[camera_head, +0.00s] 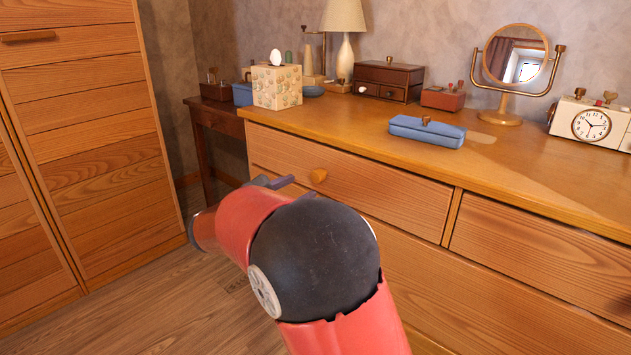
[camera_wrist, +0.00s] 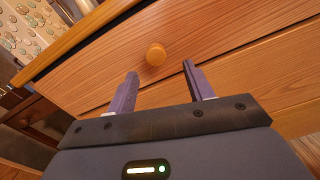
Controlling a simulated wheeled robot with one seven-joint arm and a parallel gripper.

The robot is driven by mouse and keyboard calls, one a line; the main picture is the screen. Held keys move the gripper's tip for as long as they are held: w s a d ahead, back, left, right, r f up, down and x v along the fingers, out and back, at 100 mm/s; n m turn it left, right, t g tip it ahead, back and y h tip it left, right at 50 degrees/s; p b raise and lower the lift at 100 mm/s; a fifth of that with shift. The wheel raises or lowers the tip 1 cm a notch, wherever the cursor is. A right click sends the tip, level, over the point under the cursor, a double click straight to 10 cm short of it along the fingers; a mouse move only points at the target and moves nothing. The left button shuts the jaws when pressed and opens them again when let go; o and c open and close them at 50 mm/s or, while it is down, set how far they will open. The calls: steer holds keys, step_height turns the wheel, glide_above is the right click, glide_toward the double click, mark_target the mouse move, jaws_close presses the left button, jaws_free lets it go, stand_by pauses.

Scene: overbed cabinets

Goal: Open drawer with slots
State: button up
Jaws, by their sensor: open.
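The dresser's top left drawer (camera_head: 350,182) is shut, with a round wooden knob (camera_head: 318,176). In the wrist view the drawer front (camera_wrist: 215,65) fills the middle, and the knob (camera_wrist: 156,54) stands just beyond and between the fingertips. My gripper (camera_wrist: 160,73) is open and empty, and its fingers point at the drawer front without visibly holding anything. In the head view my gripper (camera_head: 277,183) is partly hidden by my arm, just left of the knob. The top right drawer (camera_head: 540,248) is also shut. I see no slots on any of these drawers.
On the dresser top (camera_head: 330,120) stand a tissue box (camera_head: 277,88), a small dark drawer chest (camera_head: 388,80), a blue case (camera_head: 427,131), a mirror (camera_head: 516,55) and a clock (camera_head: 590,124). A tall wooden cabinet (camera_head: 85,130) is at left. Floor (camera_head: 215,310) is clear between.

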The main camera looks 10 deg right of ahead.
mark_target(315, 177)
steer(key=x, duration=0.7)
steer(key=shift+w+r, duration=0.1)
steer(key=shift+w, duration=0.4)
jaws_close()
